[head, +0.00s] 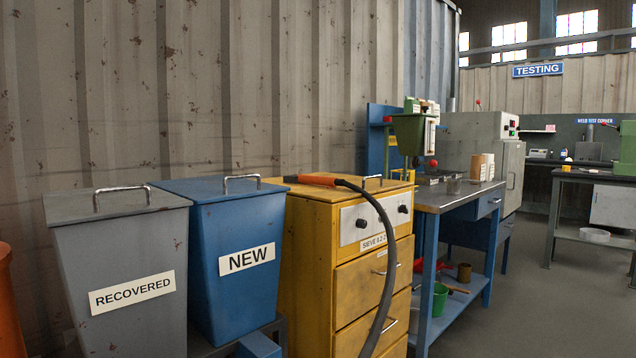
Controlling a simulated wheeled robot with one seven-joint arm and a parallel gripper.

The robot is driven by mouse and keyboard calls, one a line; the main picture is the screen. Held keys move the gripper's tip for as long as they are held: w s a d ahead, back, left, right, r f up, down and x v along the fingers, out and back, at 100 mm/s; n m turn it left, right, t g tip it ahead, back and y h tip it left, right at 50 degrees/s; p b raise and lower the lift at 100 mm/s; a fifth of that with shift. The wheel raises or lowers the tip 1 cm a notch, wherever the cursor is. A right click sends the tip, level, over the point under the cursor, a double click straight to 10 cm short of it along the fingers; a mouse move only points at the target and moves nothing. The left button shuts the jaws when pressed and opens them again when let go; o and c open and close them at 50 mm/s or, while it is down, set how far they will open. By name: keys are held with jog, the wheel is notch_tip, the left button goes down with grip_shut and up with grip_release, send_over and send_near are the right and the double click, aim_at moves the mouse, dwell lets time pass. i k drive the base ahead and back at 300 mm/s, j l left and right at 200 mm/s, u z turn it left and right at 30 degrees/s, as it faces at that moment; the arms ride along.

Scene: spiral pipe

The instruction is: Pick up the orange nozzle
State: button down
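The orange nozzle (316,180) lies on top of the yellow sieve cabinet (298,190), near its back left part. A thick dark hose (387,236) joins the nozzle's right end, bends over the cabinet's front edge and hangs down past the drawers. Nothing visible covers the nozzle. My gripper is not in view.
A blue bin marked NEW (246,230) and a grey bin marked RECOVERED (128,265) stand left of the cabinet, with raised metal handles on their lids. A blue workbench (447,198) stands to the right. Open floor (540,300) lies at the right.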

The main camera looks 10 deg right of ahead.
aim_at(329, 182)
jog(key=u, duration=0.25)
jog(key=i+l+u, duration=0.1)
jog(key=l+u, duration=0.25)
jog(key=i+l+u, duration=0.1)
jog(key=u, duration=0.3)
jog(key=l+u, duration=0.35)
